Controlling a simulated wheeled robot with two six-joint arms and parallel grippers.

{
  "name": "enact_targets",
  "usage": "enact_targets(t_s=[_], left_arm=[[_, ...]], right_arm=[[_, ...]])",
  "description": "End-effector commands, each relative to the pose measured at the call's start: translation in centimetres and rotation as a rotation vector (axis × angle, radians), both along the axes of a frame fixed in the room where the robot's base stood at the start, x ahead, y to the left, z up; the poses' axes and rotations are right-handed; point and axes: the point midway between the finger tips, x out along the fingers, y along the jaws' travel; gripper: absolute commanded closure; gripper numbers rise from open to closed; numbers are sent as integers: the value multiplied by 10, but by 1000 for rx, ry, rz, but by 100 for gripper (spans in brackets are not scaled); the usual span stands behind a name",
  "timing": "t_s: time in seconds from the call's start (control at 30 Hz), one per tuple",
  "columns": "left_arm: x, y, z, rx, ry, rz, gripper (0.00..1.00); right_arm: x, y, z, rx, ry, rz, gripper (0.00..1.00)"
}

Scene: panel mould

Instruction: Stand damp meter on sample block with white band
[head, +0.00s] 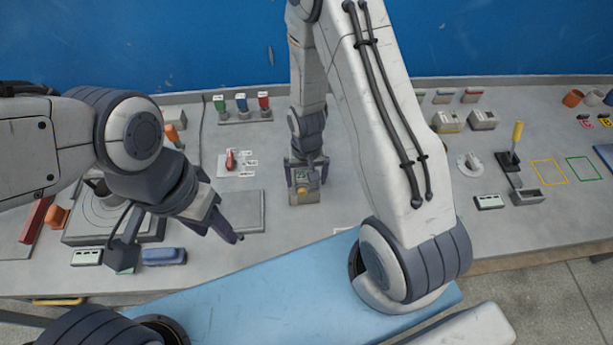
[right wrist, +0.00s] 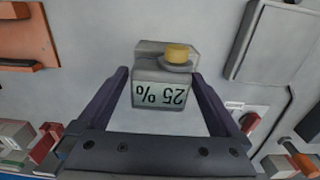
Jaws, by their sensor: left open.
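The damp meter (head: 301,177), a small grey box with a yellow knob, stands at the middle of the bench. In the right wrist view the damp meter (right wrist: 160,96) shows "25 %" upside down. My right gripper (head: 306,168) is over it, a finger on either side; narrow gaps show beside the display, so it looks open. Two grey sample blocks stand to the right: one looks yellow-banded (head: 447,122), the other pale or white-banded (head: 483,120), though the bands are too small to be sure. My left gripper (head: 227,233) is open and empty, near a grey plate.
The grey plate (head: 250,212) lies left of the meter. A red item (head: 231,160) lies behind on a labelled sheet. A yellow-handled lever (head: 515,145) and a small white device (head: 489,202) stand right. My right arm crosses the space between meter and blocks.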

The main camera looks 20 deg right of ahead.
Motion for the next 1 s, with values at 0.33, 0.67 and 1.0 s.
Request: enact_targets(t_s=[0.33, 0.67, 1.0], left_arm=[[0, 0, -6, 0, 0, 1, 50], [0, 0, -18, 0, 0, 3, 50], [0, 0, -22, 0, 0, 4, 50]], right_arm=[[1, 0, 30, 0, -6, 0, 0], [2, 0, 93, 0, -6, 0, 0], [-4, 10, 131, 2, -6, 39, 0]])
